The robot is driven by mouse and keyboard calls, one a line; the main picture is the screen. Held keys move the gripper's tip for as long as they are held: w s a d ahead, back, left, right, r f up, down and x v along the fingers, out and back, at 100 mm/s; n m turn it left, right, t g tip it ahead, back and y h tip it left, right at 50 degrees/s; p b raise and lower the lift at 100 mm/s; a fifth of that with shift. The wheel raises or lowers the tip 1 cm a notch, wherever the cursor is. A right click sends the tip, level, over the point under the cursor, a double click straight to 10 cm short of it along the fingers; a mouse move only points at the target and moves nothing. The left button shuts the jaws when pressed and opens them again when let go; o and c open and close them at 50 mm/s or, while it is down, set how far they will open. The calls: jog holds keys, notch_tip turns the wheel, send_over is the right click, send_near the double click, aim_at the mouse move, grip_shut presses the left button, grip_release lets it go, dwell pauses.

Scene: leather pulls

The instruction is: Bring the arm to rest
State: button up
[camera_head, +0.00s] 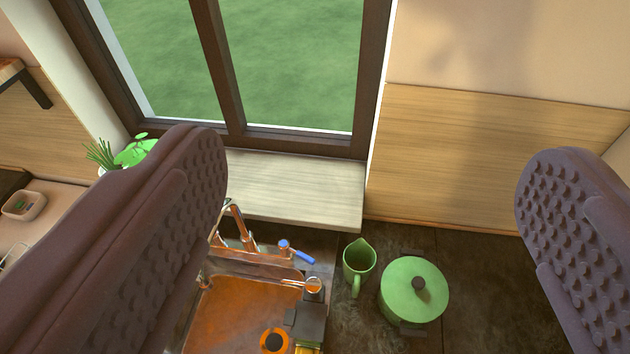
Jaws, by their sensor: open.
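My gripper (370,215) is open, with its two dark studded finger pads far apart at the left and right of the head camera view. Nothing is between the pads. Beyond and below them is a dark counter (475,262). The gripper appears to be in the air, not touching anything. The rest of my arm is out of view.
A green pot with lid (425,300) and a green jug (358,258) stand on the counter. Left of them is a copper-coloured sink (235,310) with a tap (234,222). A window (285,65) and wooden sill (295,190) lie behind. A plant (135,152) is at left.

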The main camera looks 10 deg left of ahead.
notch_tip(320, 180, down, 15)
jog(key=b, duration=1.4)
jog(key=shift+b, duration=0.4)
